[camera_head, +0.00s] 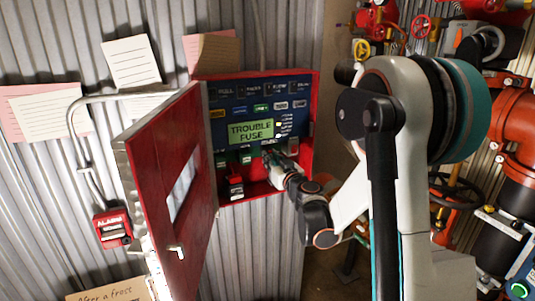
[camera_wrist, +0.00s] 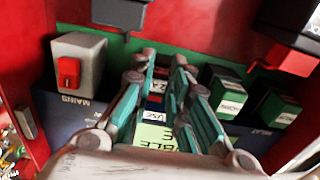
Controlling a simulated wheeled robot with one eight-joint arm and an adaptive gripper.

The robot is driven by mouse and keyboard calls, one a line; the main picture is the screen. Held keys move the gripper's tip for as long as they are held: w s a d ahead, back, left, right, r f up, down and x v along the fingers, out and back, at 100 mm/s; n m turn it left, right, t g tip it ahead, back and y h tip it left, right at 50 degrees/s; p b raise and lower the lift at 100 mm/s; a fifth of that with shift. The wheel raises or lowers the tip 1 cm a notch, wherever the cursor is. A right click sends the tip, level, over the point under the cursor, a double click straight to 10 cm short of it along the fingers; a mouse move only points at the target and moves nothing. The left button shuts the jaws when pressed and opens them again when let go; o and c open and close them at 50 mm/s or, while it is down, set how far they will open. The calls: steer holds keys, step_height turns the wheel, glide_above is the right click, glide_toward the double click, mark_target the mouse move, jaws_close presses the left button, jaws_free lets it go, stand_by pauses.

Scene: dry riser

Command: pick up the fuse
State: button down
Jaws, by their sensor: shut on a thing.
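My gripper (camera_head: 272,158) reaches into the open red panel box, below the green display that reads TROUBLE FUSE (camera_head: 251,131). In the wrist view my gripper's two teal and grey fingers (camera_wrist: 163,62) are close together. They are shut on a small fuse (camera_wrist: 161,74), which shows as a narrow piece with dark marks on a pale face between them. The fingers hide most of it. I cannot tell whether it is still seated. A FUSE label (camera_wrist: 154,116) shows below it between the fingers.
The red door (camera_head: 170,190) stands open at the left. A grey block with a red switch (camera_wrist: 68,70), marked MAINS, is beside the fingers; green labelled blocks (camera_wrist: 229,97) are on their other side. Dark parts overhang close by. Red pipes and valves (camera_head: 505,130) stand right.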

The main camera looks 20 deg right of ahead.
steer(key=shift+r+p, duration=0.2)
steer(key=shift+p, duration=0.3)
steer(key=s+p, duration=0.1)
steer(key=s, duration=1.7)
steer(key=shift+p, duration=0.4)
steer(key=shift+f, duration=0.1)
steer(key=shift+s+b, duration=0.85)
steer(key=shift+s, duration=1.9)
